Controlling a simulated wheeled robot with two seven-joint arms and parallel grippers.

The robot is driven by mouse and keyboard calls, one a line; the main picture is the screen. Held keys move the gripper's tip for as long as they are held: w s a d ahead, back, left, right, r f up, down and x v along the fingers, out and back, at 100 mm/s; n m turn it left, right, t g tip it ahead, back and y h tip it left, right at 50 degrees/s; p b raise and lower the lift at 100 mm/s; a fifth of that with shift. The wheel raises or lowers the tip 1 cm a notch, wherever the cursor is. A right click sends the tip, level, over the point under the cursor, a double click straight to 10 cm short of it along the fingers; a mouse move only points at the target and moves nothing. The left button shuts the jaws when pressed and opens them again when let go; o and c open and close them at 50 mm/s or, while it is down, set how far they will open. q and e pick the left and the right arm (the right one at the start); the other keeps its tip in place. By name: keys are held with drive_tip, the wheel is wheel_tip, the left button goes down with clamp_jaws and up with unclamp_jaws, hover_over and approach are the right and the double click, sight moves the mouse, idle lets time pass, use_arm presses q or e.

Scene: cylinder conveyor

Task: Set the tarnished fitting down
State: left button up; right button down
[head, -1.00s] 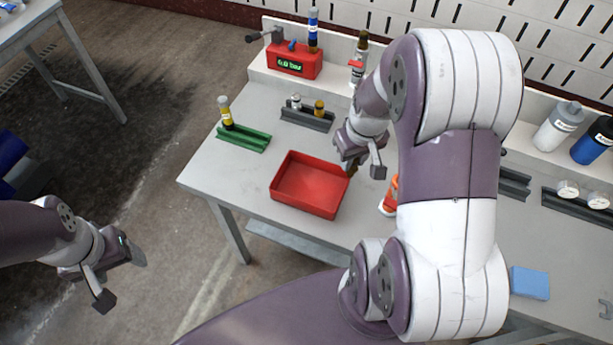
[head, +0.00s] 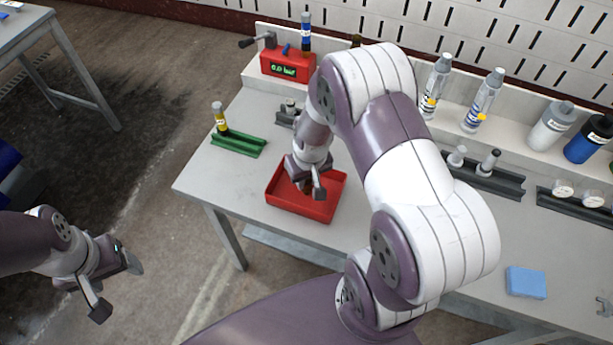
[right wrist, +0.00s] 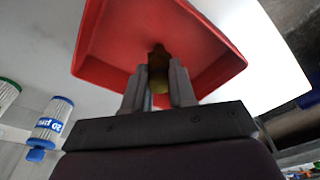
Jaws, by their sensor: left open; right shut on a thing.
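The tarnished fitting (right wrist: 158,72) is a small dark brass-brown piece held between the two fingers of my right gripper (right wrist: 160,85). In the head view my right gripper (head: 306,187) is over the red tray (head: 287,201), and the fitting is mostly hidden by the gripper there. In the right wrist view the red tray (right wrist: 110,45) lies behind the fitting. I cannot tell whether the fitting touches the tray floor. My left gripper (head: 117,287) is open and empty, off to the left over the floor, away from the table.
A red gauge box (head: 287,66) is on the back ledge. Bottles (head: 482,105) line the ledge, dark racks (head: 484,181) stand at right, and a blue block (head: 525,282) lies near the front.

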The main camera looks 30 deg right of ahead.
drive_tip(key=c, duration=0.9)
unclamp_jaws()
wheel_tip(320, 180, up, 12)
drive_tip(key=s+p, duration=0.2)
drive_tip(key=shift+n, duration=0.5)
drive_tip(key=s+a, duration=0.1)
drive_tip(key=s, duration=0.1)
drive_tip(key=s+a+r, duration=0.1)
drive_tip(key=s+a, duration=0.1)
drive_tip(key=s+a+r, duration=0.1)
drive_tip(key=s+a, duration=0.1)
drive_tip(key=s, duration=0.1)
drive_tip(key=shift+s+a+r, duration=0.1)
drive_tip(key=shift+a+r, duration=0.1)
